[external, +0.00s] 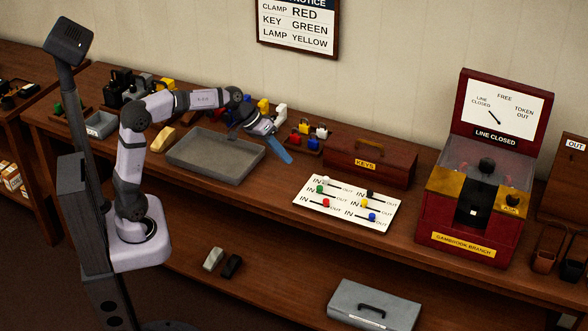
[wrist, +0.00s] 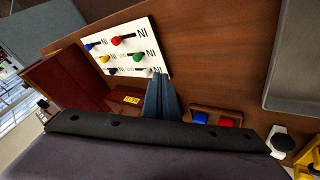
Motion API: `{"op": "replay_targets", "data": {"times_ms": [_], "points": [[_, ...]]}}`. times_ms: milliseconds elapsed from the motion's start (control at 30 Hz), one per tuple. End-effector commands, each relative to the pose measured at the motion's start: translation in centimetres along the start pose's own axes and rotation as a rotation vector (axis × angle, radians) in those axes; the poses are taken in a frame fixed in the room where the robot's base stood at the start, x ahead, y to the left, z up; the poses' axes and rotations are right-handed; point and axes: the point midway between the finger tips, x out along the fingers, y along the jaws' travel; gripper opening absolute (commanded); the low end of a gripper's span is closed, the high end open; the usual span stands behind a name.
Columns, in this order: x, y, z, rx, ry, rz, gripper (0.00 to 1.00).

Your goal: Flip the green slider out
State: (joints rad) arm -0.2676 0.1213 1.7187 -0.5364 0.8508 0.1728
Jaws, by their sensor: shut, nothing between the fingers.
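The green slider (external: 320,189) is on the white slider board (external: 347,218), in its left column, at the IN end of its slot between the white slider (external: 325,181) and the red slider (external: 326,202). In the wrist view the green slider (wrist: 138,57) shows on the board near an IN label. My gripper (external: 287,158) is shut and empty, with blue fingers pointing down, above the table to the left of and behind the board. In the wrist view the fingertips (wrist: 159,80) overlap the board's near edge, hiding part of it.
The board also carries black, yellow and blue (external: 372,216) sliders. A red KEYS box (external: 345,162) stands behind it. A rack of coloured blocks (external: 307,139) is just behind my gripper. A grey tray (external: 200,170) lies left. Table left of the board is clear.

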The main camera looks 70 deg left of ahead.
Motion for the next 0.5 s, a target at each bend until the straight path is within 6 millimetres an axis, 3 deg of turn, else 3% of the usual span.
{"op": "replay_targets", "data": {"times_ms": [500], "points": [[8.9,0.0,0.1,0.0,-0.005,-0.001,0.0]]}}
